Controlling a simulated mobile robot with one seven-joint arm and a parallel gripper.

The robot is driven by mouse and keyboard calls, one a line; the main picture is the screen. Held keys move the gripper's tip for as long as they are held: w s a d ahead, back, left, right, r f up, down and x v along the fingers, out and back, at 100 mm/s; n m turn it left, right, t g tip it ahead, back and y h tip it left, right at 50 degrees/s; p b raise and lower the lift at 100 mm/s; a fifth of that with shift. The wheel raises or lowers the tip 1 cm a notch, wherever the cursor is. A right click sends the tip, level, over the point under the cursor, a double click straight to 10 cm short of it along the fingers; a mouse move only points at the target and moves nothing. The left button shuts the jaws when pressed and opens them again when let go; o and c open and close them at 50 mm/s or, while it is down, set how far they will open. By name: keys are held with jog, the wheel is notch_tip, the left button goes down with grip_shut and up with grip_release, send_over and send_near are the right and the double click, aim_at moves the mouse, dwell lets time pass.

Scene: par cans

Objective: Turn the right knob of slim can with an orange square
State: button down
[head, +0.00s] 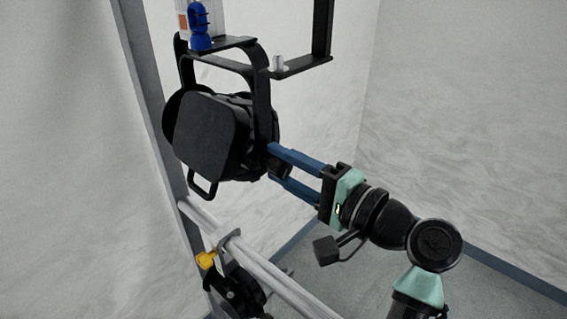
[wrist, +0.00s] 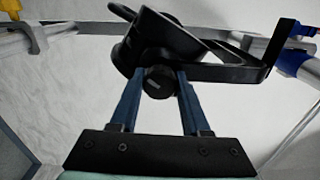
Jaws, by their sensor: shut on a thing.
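A black can lamp (head: 213,135) hangs in a black yoke bracket (head: 263,108) in the head view. A small orange square (head: 183,20) shows on a pale label above it. My gripper (head: 276,166) reaches in from the right, at the right side of the yoke. In the wrist view, my gripper (wrist: 160,82) has its two blue fingers on either side of a round black knob (wrist: 158,84) with a pale mark on its face. The fingers are shut on this knob. In the head view the fingers largely hide it.
A blue clamp (head: 200,28) sits above the can. A pale horizontal pipe (head: 262,262) runs below it, with a yellow clamp (head: 206,260) and another black fixture (head: 240,292). A grey upright (head: 150,100) stands at left. Open space lies right of the yoke, above my arm.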

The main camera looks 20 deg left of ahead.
jog(key=shift+c, duration=1.8)
grip_release()
jog(key=b+v, duration=0.5)
jog(key=v, duration=0.8)
